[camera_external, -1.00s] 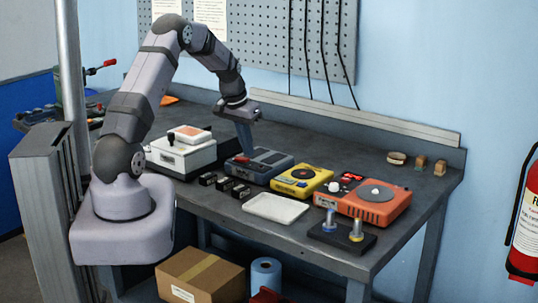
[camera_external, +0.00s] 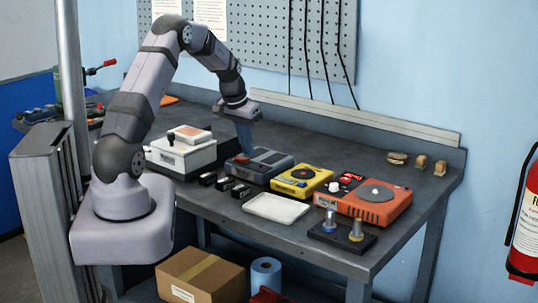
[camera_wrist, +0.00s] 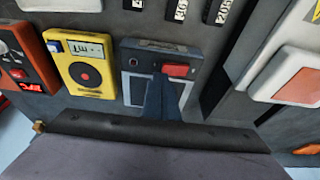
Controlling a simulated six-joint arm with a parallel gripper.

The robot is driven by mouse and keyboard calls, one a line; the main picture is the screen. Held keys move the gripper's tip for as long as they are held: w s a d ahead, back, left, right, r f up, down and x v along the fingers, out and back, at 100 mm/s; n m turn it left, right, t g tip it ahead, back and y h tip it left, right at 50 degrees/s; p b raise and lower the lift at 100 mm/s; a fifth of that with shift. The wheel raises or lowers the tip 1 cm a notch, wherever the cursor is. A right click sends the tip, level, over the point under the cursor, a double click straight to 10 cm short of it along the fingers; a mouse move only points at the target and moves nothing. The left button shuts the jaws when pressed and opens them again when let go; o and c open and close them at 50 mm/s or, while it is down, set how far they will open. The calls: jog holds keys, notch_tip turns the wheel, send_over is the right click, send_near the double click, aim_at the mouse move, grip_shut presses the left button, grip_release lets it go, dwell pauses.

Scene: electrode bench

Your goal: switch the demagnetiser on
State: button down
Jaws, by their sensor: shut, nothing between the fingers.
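The demagnetiser appears to be the blue-grey box (camera_external: 268,164) with two grey panels and a red rocker switch (camera_external: 242,158). It stands mid-bench between the white unit and the yellow unit. In the wrist view the box (camera_wrist: 146,52) shows the red switch (camera_wrist: 177,70) at its right and a small round button at its left. My gripper (camera_external: 247,151) is shut and empty, pointing down over the box at the switch's edge. In the wrist view the fingers (camera_wrist: 163,82) end close by the switch. I cannot tell whether they touch it, or which way the rocker is set.
The yellow unit (camera_external: 302,180) and orange unit (camera_external: 377,204) stand to the right. The white unit (camera_external: 180,154) stands left. Small black labelled blocks (camera_external: 224,184) and a white tray (camera_external: 275,208) lie in front. The bench behind the units is mostly clear.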

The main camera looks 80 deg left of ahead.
jog(key=shift+f+b, duration=0.45)
jog(key=shift+f, duration=0.3)
dwell(0.6)
jog(key=shift+r, duration=0.1)
notch_tip(320, 180, up, 6)
jog(key=p, duration=0.4)
jog(key=shift+p, duration=0.3)
dwell(0.6)
